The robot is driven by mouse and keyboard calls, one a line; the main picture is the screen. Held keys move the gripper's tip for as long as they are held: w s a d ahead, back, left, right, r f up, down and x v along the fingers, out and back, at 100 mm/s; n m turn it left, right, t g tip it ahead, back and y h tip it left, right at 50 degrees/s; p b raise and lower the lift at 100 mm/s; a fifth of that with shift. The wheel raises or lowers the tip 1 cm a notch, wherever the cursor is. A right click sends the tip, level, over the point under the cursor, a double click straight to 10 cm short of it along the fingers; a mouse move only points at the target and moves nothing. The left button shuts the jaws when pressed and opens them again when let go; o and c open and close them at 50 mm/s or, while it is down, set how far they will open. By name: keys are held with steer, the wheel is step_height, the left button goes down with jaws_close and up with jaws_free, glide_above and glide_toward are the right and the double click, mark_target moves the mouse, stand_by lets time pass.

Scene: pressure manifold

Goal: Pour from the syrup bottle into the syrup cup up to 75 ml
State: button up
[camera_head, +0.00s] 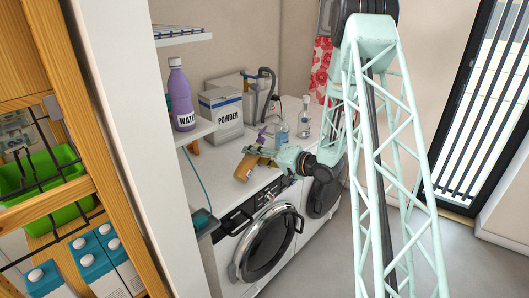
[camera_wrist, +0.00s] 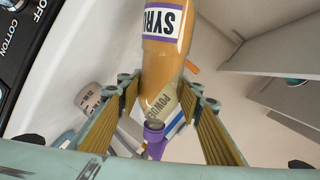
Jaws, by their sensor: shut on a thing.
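The syrup bottle (camera_head: 244,168) is amber with a purple neck, and it is tilted above the white counter top. The wrist view shows the bottle (camera_wrist: 165,62) between the fingers, with part of its upside-down label and its purple neck end. My gripper (camera_head: 262,157) is shut on the bottle; its two fingers (camera_wrist: 163,92) lie on either side of it. I cannot make out the syrup cup for sure. A small pale round thing (camera_wrist: 90,96) shows left of the fingers in the wrist view, partly hidden.
A POWDER box (camera_head: 221,115) stands at the back of the counter. A purple WATER bottle (camera_head: 180,97) stands on a shelf at the left. Clear bottles (camera_head: 304,117) stand behind my gripper. Two front-loading machines (camera_head: 268,243) are below the counter.

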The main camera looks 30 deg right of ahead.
steer(key=shift+a+f+m+g+y+p, duration=0.15)
steer(key=shift+f+m+g+y+p, duration=0.15)
steer(key=shift+f+m+p, duration=0.5)
stand_by(2.0)
steer(key=shift+w+d+r+m+p, duration=0.2)
steer(key=shift+m+p, duration=0.6)
steer(key=shift+p, duration=1.35)
stand_by(1.9)
steer(key=shift+s+f+b, duration=0.1)
steer(key=shift+f+b, duration=0.2)
steer(key=shift+b, duration=0.5)
steer(key=b, duration=0.1)
steer(key=n+b, duration=0.1)
steer(key=b, duration=0.1)
steer(key=shift+s+a+n, duration=0.15)
steer(key=shift+a+n, duration=0.05)
steer(key=shift+n, duration=0.1)
steer(key=shift+d+r+n+b, duration=0.1)
steer(key=shift+r+n+b, duration=0.45)
steer(key=shift+r+n, duration=0.25)
